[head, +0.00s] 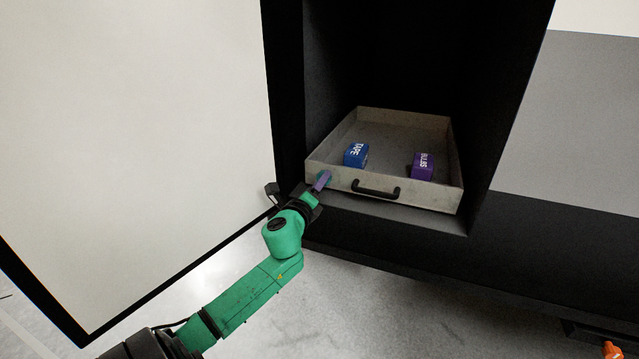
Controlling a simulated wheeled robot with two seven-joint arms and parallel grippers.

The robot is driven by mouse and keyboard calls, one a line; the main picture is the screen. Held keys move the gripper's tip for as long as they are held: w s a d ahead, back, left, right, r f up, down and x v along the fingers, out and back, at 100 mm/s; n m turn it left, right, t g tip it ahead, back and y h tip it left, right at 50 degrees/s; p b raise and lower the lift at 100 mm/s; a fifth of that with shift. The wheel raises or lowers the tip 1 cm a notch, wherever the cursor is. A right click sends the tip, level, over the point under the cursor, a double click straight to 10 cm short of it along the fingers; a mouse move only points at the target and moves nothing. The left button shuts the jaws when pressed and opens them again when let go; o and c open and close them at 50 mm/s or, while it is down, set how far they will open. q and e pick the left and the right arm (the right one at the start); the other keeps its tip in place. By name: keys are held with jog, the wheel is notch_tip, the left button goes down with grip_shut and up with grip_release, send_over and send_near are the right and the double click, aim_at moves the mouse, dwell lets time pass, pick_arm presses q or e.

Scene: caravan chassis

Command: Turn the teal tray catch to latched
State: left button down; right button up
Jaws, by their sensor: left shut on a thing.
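The grey tray (432,195) sits in the dark locker with a black handle on its front. The small teal tray catch (328,175) is at the left end of the tray's front. My left gripper (322,182) reaches up from the lower left and is shut on the catch. The fingers cover much of the catch, so I cannot tell its exact angle.
A blue TAPE box (356,155) and a purple BULBS box (422,166) are in the tray. A large pale door panel (130,130) stands open at the left. The dark locker walls (500,110) bound the tray. Grey floor shows below.

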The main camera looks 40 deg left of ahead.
pick_arm(q)
jog(key=n, duration=0.4)
jog(key=shift+p, duration=0.3)
jog(key=shift+n, duration=1.6)
jog(key=shift+c, duration=1.7)
grip_release()
jog(key=shift+f, duration=0.1)
jog(key=shift+s, duration=0.1)
jog(key=v, duration=1.4)
jog(key=shift+s+b, duration=0.2)
jog(key=shift+b, duration=0.25)
jog(key=shift+d, duration=0.1)
